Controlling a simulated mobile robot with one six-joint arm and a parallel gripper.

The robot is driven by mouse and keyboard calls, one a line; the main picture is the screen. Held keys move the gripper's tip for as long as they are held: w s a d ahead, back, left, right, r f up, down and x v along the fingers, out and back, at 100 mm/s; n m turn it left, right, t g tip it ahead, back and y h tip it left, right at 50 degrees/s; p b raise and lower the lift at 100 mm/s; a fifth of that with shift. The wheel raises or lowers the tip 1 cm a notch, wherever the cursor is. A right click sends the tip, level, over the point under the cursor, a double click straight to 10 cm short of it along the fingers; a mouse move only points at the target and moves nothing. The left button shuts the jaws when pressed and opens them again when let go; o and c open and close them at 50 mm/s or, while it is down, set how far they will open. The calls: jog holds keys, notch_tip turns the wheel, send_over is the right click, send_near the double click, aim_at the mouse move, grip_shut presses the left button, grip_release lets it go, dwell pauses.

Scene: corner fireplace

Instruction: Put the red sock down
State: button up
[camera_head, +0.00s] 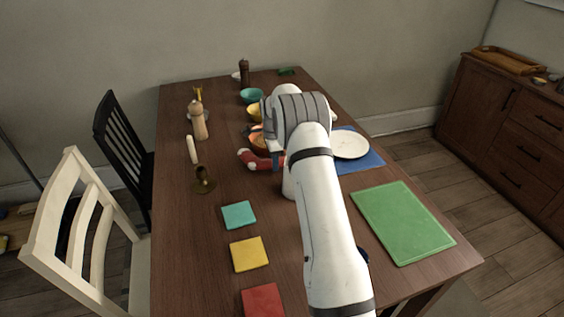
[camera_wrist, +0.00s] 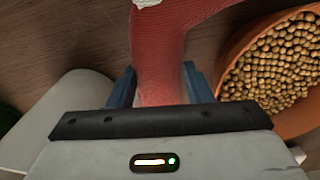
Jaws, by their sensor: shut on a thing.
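The red sock (camera_wrist: 163,50) is between the two blue fingers of my gripper (camera_wrist: 158,88) in the wrist view. The gripper is shut on it. A pale patch shows on the sock at the top of that view. In the head view the red sock (camera_head: 258,160) shows left of my arm, with a pale end at its left. It is low over the wooden table (camera_head: 175,235); I cannot tell whether it touches the top. My arm hides the gripper in the head view.
An orange bowl of round tan bits (camera_wrist: 275,75) is close right of the gripper. A white plate (camera_head: 350,145) on a blue mat (camera_head: 368,162) and a green board (camera_head: 402,222) lie right.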

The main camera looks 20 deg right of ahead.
jog(key=d+f, duration=0.2)
jog(key=d, duration=0.1)
jog(key=shift+d+f, duration=0.1)
jog(key=shift+f, duration=0.05)
jog(key=shift+f, duration=0.2)
jog(key=o, duration=1)
jog(key=shift+r, duration=0.1)
